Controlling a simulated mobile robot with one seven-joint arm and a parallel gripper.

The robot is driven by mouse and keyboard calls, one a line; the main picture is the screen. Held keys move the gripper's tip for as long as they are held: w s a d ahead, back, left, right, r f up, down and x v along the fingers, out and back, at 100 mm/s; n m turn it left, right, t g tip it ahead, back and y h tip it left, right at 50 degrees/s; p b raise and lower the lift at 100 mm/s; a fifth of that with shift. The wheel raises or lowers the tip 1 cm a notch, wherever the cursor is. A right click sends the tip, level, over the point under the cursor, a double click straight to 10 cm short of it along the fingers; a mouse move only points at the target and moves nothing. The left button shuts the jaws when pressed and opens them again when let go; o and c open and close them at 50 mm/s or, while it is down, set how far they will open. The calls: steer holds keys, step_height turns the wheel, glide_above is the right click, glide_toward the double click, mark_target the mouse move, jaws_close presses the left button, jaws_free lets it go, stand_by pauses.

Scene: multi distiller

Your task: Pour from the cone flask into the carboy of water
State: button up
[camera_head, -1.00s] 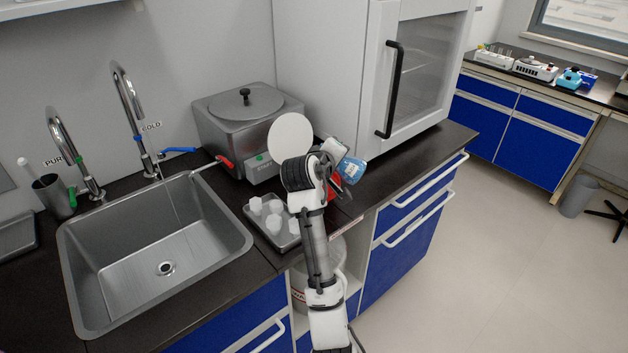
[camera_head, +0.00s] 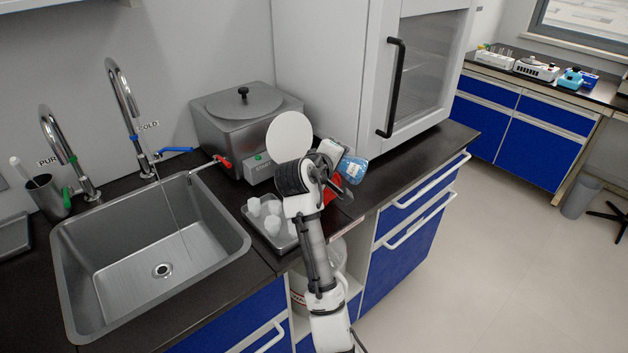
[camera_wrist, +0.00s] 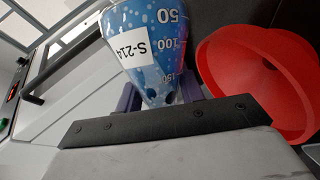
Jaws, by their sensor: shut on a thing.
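The cone flask (camera_head: 353,169) is tilted, almost on its side, above the counter's front edge in the head view. In the wrist view the flask (camera_wrist: 150,45) shows blue contents, volume marks and a white S-214 label. My gripper (camera_wrist: 158,95) is shut on it; its dark fingers lie on both sides. A red funnel (camera_wrist: 265,80) is beside the flask in the wrist view. In the head view the funnel (camera_head: 332,188) is mostly hidden by my arm. A pale container (camera_head: 338,254), perhaps the carboy, stands in the open bay below, largely hidden.
A metal tray (camera_head: 283,241) with white pieces sits left of my arm. The sink (camera_head: 150,250) is further left, and a metal bath (camera_head: 245,115) stands behind. A tall white cabinet (camera_head: 335,60) is behind the flask. The counter to its right is clear.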

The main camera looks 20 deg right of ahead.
steer(key=shift+f+n+h+b, duration=0.6)
steer(key=shift+n+b, duration=0.3)
steer(key=shift+b, duration=0.65)
steer(key=shift+w+r, duration=0.1)
steer(key=shift+r, duration=0.2)
steer(key=shift+f, duration=0.1)
stand_by(0.3)
steer(key=shift+n, duration=0.3)
